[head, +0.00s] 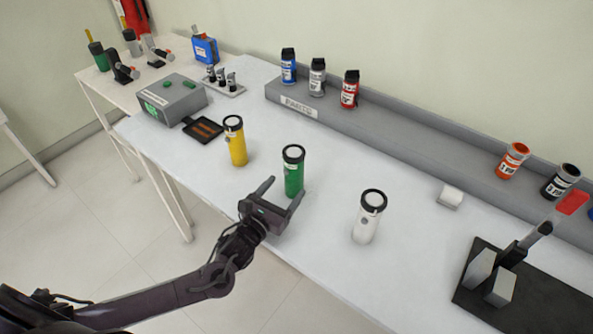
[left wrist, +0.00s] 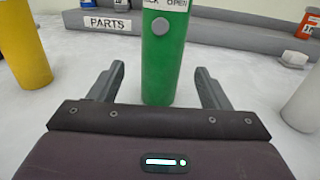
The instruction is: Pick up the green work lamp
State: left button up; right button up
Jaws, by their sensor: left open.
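The green work lamp (head: 293,172) stands upright on the white table between a yellow lamp (head: 235,142) and a white lamp (head: 369,216). My left gripper (head: 286,196) is open at the near side of the green lamp, its fingers pointing toward it. In the left wrist view the green lamp (left wrist: 166,55) stands between and just beyond the two open fingertips (left wrist: 160,85), and its top is cut off by the frame. I cannot tell whether a finger touches it. My right gripper is not in view.
The yellow lamp (left wrist: 24,45) and white lamp (left wrist: 302,100) flank the green one with gaps. A grey shelf (head: 400,150) with several bottles runs along the back. A grey box (head: 172,98) stands left, a black-based fixture (head: 530,290) right.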

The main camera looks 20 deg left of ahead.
aim_at(289, 183)
pick_arm(q)
jog(key=shift+w+d+r+p, duration=0.15)
jog(key=shift+w+d+p, duration=0.1)
jog(key=shift+w, duration=0.3)
jog(key=shift+w+d+r+p, duration=0.1)
jog(key=shift+w+r+p, duration=0.1)
jog(key=shift+w, duration=0.3)
jog(key=x, duration=0.2)
jog(key=shift+w+d+f, duration=0.1)
jog(key=shift+w+f, duration=0.15)
jog(key=shift+w, duration=0.05)
jog(key=shift+w+d+p, duration=0.1)
jog(key=shift+w+p, duration=0.2)
jog(key=shift+w, duration=0.05)
jog(key=shift+f, duration=0.1)
jog(key=c, duration=1.2)
jog(key=shift+c, duration=0.3)
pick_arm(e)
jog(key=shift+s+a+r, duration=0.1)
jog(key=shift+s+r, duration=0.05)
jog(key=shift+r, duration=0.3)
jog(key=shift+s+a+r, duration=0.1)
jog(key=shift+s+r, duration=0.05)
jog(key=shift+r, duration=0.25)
